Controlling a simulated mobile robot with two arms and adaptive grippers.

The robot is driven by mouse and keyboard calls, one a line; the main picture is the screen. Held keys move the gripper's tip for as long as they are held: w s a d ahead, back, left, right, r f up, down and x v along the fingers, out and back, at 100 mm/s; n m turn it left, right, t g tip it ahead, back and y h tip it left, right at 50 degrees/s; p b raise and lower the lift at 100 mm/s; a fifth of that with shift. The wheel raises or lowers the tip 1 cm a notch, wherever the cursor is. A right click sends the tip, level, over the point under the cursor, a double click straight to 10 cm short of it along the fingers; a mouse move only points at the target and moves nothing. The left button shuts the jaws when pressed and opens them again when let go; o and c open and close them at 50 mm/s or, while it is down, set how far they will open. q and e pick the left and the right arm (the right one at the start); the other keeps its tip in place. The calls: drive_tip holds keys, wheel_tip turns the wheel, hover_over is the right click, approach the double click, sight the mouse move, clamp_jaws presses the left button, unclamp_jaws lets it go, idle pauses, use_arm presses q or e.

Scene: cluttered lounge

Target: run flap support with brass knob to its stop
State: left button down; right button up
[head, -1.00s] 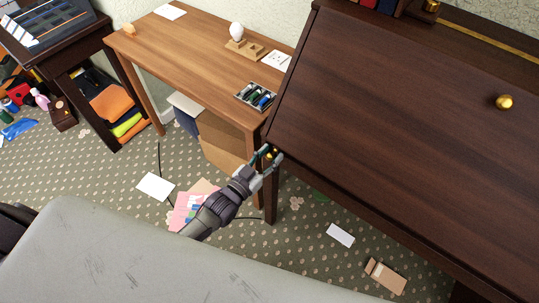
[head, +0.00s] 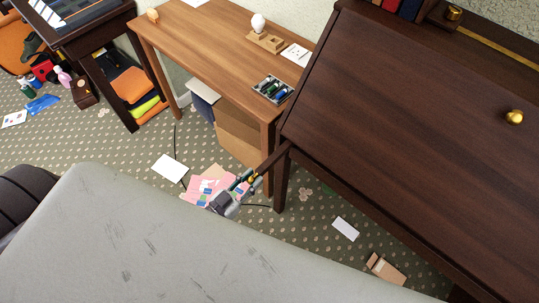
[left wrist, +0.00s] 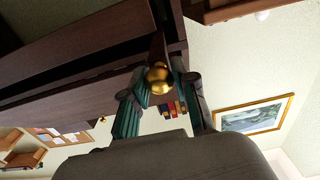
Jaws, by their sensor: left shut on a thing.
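The flap support (head: 272,160), a dark wooden bar, sticks out from the left front corner of the dark desk (head: 400,110), below its sloping closed flap. My left gripper (head: 248,181) is at the bar's outer end, shut on its brass knob. In the left wrist view the round brass knob (left wrist: 158,80) sits between the two green-padded fingers, with the end of the bar behind it. How far the bar can still travel cannot be told. My right gripper is in neither view.
Papers and a pink folder (head: 205,190) lie on the carpet below my left gripper. A small box (head: 385,268) lies on the floor at right.

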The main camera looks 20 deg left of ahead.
use_arm(q)
drive_tip(key=p+v, duration=0.1)
drive_tip(key=v, duration=0.9)
drive_tip(key=shift+s, duration=0.4)
drive_tip(key=shift+a, duration=0.15)
drive_tip(key=c, duration=0.9)
unclamp_jaws()
drive_tip(key=v, duration=1.2)
drive_tip(key=shift+r, duration=0.1)
wheel_tip(320, 180, down, 24)
drive_tip(key=s+n+g+y, duration=0.1)
drive_tip(key=g+y, duration=0.4)
drive_tip(key=g, duration=0.4)
drive_tip(key=s+d+f+g, duration=0.1)
drive_tip(key=s+f+g, duration=0.1)
drive_tip(key=f, duration=0.1)
drive_tip(key=s+d+f+g, duration=0.1)
drive_tip(key=s+f+g, duration=0.1)
drive_tip(key=s, duration=0.1)
drive_tip(key=s+d+f+g+y, duration=0.1)
drive_tip(key=s+f+g, duration=0.2)
drive_tip(key=shift+d+f+n, duration=0.3)
drive_tip(key=shift+d+f, duration=0.05)
drive_tip(key=shift+d, duration=0.05)
